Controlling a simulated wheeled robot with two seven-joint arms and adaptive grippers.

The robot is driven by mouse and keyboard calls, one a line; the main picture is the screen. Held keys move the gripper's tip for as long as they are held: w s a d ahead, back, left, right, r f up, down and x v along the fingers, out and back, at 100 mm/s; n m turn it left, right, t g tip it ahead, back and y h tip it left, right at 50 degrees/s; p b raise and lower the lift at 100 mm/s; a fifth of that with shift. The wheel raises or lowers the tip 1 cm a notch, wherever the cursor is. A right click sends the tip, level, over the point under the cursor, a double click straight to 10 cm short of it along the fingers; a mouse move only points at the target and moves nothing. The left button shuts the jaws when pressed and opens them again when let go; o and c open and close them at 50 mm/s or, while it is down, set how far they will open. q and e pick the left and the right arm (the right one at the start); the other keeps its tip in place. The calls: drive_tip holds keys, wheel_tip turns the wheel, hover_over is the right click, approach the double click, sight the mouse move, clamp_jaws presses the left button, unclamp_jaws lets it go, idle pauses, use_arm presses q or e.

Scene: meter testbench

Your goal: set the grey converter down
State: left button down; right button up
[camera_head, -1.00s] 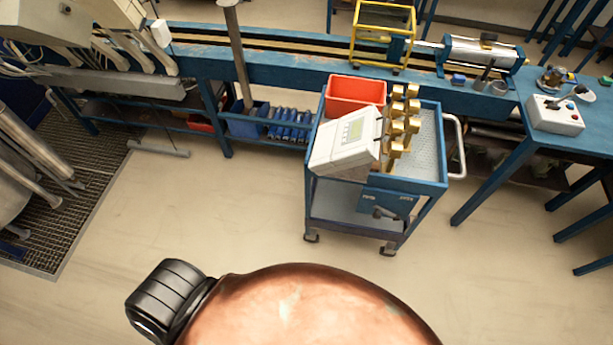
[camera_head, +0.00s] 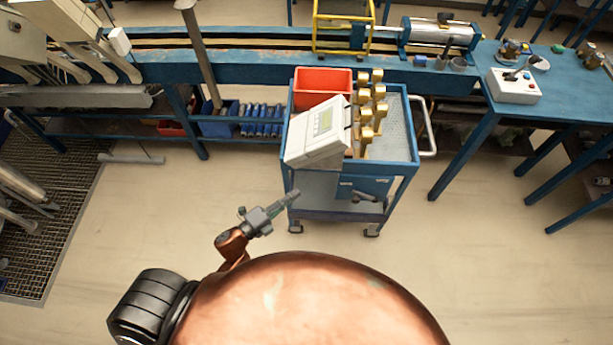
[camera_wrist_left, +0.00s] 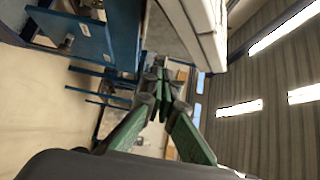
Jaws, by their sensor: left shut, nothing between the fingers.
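The grey converter (camera_head: 318,132), a pale box with a small display, rests askew at the front left of the blue trolley's (camera_head: 399,134) top. Its left corner reaches the trolley's edge; I cannot tell how it is supported underneath. My left gripper (camera_head: 293,196) is shut and empty, in front of the trolley and below the converter in the head view. In the left wrist view the green fingers (camera_wrist_left: 163,78) come together with nothing between them, and the converter's pale side (camera_wrist_left: 197,32) shows above them, apart from the tips. My right gripper is not in view.
A red bin (camera_head: 322,84) stands behind the converter, and several brass fittings (camera_head: 366,112) stand to its right on the trolley. A blue bench (camera_head: 260,64) runs behind. A control box (camera_head: 514,86) sits on the right table.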

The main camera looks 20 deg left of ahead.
use_arm(q)
drive_tip(key=x, duration=0.4)
drive_tip(key=a+p+x, duration=0.1)
drive_tip(key=x, duration=0.3)
drive_tip(key=w+a+x, duration=0.1)
drive_tip(key=x, duration=0.3)
drive_tip(key=shift+p, duration=0.4)
drive_tip(key=shift+w+a, duration=0.1)
drive_tip(key=shift+w, duration=0.35)
